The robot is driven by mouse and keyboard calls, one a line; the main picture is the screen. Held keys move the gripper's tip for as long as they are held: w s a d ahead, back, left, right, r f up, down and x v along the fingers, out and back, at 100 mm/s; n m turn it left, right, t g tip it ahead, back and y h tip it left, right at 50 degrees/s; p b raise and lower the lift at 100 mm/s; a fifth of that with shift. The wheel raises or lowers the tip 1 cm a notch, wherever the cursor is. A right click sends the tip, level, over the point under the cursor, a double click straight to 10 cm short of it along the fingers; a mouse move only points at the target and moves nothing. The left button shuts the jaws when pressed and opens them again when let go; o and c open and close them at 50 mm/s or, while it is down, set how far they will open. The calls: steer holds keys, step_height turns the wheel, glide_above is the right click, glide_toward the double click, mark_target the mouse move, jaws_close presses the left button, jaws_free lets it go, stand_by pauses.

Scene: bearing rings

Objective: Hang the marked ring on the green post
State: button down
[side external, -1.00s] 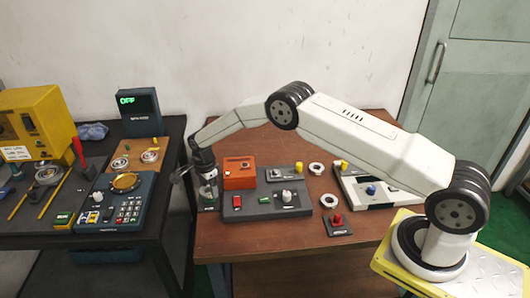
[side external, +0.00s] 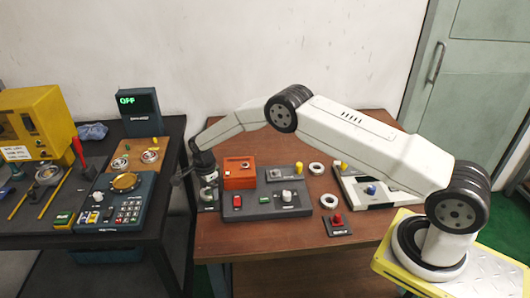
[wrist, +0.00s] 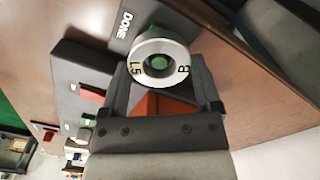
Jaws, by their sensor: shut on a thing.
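My gripper (wrist: 161,72) is shut on a silver ring (wrist: 148,47) marked "L5" and "B", held between its fingertips in the wrist view. The green post (wrist: 159,62) shows through the ring's hole, roughly centred. It stands on a dark plate (wrist: 127,24) lettered "DONE". I cannot tell whether the ring is around the post or just above it. In the side view my gripper (side external: 208,180) points down over the small dark plate (side external: 208,208) at the brown table's left edge, and the post is hidden there.
Two loose rings (side external: 316,168) (side external: 329,201) lie further right, near a red-knobbed plate (side external: 337,226). A dark table (side external: 60,245) with devices is at left.

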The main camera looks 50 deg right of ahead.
steer(key=shift+f, duration=0.7)
stand_by(1.1)
jaws_free()
steer(key=shift+r, duration=3.75)
